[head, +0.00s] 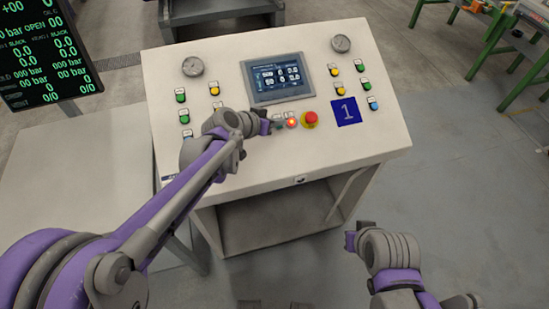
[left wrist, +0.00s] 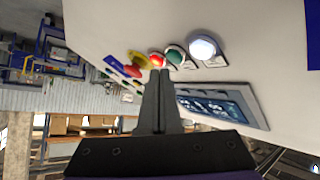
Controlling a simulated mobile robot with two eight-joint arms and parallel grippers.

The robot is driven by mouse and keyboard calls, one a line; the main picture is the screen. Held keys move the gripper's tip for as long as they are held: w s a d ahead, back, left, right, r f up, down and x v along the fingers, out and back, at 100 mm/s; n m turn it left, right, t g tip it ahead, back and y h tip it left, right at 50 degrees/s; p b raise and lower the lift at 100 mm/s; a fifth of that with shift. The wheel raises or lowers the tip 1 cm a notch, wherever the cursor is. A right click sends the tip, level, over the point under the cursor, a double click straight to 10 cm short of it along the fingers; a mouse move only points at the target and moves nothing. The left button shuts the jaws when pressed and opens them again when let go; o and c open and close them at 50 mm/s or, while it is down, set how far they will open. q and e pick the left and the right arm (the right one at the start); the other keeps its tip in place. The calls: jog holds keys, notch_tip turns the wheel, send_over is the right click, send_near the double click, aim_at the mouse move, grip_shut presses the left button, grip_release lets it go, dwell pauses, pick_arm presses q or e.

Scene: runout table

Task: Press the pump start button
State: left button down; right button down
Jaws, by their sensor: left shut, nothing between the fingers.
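The sloped control console (head: 230,155) stands in front of me. A row of controls sits below its screen: a green button, which shows in the left wrist view (left wrist: 174,55), a lit red button (head: 292,122) and a red mushroom button (head: 309,119) on a yellow base. A white round control (left wrist: 203,46) is at the row's other end. I cannot read which is pump start. My left gripper (head: 271,126) is shut and empty, its tips close to this row; contact cannot be told. It partly hides the row's left end. My right gripper (head: 350,241) is low, right of the console's front; its jaws are unclear.
A touchscreen (head: 278,78) is above the row, with gauges (head: 192,66) and (head: 341,43) at the upper corners. Columns of small coloured buttons flank it. A blue plate marked 1 (head: 346,111) lies right. The floor (head: 450,190) to the right is clear.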

pick_arm(q)
jog(key=shift+w+f, duration=0.15)
jog(key=shift+f, duration=0.25)
pick_arm(e)
jog(key=shift+f, duration=0.25)
pick_arm(q)
jog(key=shift+w+a+f+b, duration=0.15)
jog(key=shift+w+f+b, duration=0.05)
jog(key=shift+f+b, duration=0.25)
pick_arm(e)
jog(key=shift+s+f, duration=0.15)
jog(key=shift+f, duration=0.1)
pick_arm(q)
jog(key=shift+r, duration=0.1)
jog(key=shift+s+r+p, duration=0.35)
jog(key=shift+r+p, duration=0.3)
jog(key=shift+r, duration=0.15)
pick_arm(e)
jog(key=shift+w+r, duration=0.2)
jog(key=shift+r, duration=0.5)
